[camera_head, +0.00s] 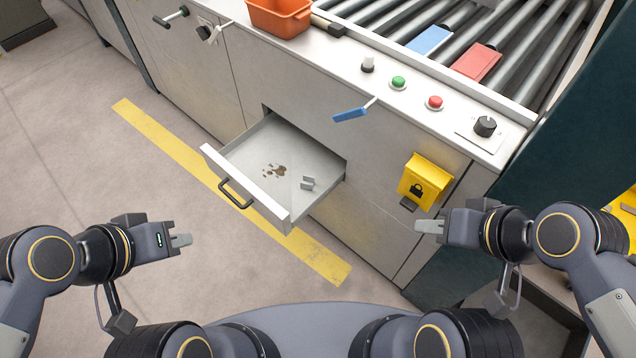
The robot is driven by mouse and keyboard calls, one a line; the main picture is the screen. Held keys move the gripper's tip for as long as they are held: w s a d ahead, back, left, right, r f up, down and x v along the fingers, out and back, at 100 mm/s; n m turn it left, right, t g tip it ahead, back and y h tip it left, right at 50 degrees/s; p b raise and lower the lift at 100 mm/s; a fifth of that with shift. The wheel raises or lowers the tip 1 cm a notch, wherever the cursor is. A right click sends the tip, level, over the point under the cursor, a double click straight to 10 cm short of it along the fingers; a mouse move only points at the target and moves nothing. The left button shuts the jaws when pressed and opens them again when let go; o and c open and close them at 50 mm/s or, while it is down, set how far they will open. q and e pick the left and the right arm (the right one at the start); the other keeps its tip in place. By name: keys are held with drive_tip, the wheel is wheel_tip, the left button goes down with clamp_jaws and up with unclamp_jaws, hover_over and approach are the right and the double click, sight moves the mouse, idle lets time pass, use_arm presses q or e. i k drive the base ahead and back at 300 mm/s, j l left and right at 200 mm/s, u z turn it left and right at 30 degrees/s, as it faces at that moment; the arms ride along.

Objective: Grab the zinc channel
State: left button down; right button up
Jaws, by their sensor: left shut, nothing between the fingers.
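My right gripper (420,227) is right of the drawer, below the yellow lock box (425,180). Its fingers look closed together with nothing between them.
Brown stains mark the drawer floor. The drawer has a dark front handle (236,194). Above it, a blue-handled lever (352,114) sticks out from the cabinet. The counter holds buttons, a knob (485,125) and an orange bin (280,16). Rollers carry a blue and a red piece.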

sight(308, 182)
drive_tip(key=i+j+z, duration=0.15)
drive_tip(key=j, duration=0.2)
drive_tip(key=i+j+z, duration=0.1)
drive_tip(key=j, duration=0.25)
drive_tip(key=i+j+z, duration=0.15)
drive_tip(key=j, duration=0.25)
drive_tip(key=i+j+z, duration=0.1)
drive_tip(key=i+j, duration=0.15)
drive_tip(key=j, duration=0.15)
drive_tip(key=i+j+z, duration=0.15)
drive_tip(key=j, duration=0.3)
drive_tip(key=i+j+z, duration=0.15)
drive_tip(key=j, duration=0.25)
drive_tip(key=j+z, duration=0.1)
drive_tip(key=j, duration=0.3)
